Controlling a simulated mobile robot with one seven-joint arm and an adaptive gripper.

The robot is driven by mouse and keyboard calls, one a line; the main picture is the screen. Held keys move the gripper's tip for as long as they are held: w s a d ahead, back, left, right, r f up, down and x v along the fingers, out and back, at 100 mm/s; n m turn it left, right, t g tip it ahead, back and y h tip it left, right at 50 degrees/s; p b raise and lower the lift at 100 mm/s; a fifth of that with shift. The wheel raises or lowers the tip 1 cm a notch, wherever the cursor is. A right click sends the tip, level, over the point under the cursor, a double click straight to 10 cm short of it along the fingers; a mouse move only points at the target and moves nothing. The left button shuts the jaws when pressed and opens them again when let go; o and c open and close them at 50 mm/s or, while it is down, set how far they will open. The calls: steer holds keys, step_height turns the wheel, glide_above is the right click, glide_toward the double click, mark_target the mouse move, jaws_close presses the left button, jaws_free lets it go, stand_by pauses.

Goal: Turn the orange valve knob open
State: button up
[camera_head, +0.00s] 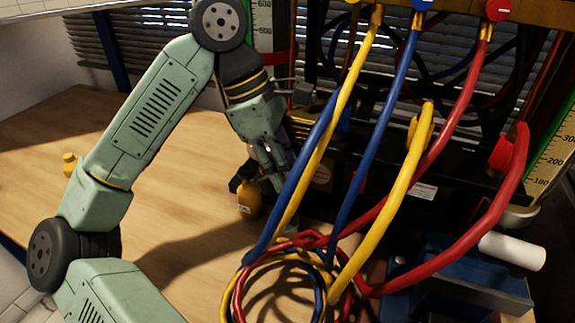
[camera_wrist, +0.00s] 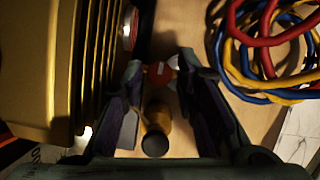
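The orange valve knob (camera_wrist: 160,74) shows in the wrist view as a small round orange-red face with a white mark. It sits between the tips of my gripper (camera_wrist: 161,65), with the two fingers apart on its left and right. I cannot tell whether either finger touches it. In the head view my gripper (camera_head: 274,176) points down beside the dark rig, and I cannot make out the knob there.
In the wrist view a gold ribbed body (camera_wrist: 60,70) stands close on the left, and a brass-coloured cylinder with a black end (camera_wrist: 156,132) lies below the knob. Coiled hoses (camera_head: 285,262) lie right of the gripper.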

steer(key=shift+c, duration=0.3)
jaws_close()
